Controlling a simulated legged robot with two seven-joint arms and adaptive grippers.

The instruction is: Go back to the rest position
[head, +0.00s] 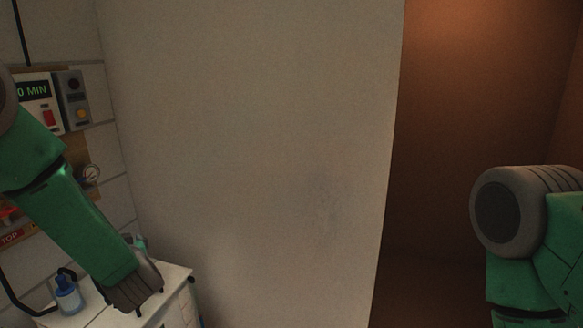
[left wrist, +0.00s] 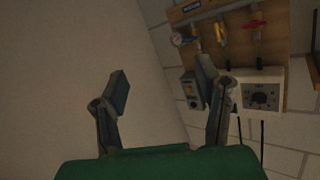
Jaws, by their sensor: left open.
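My left arm comes in from the left in the head view and reaches down over a white cabinet (head: 178,283). Its grey end part shows there, but I cannot make out the fingers. In the left wrist view my left gripper (left wrist: 162,88) has its two fingers spread apart, with nothing between them. No seedling rack shows.
A blue bottle (head: 67,293) stands on the cabinet near my left arm. A wall panel with a timer display (head: 34,91) and a gauge (head: 90,174) is at the left. A pale wall (head: 250,140) fills the middle, with a brown recess (head: 450,120) to its right.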

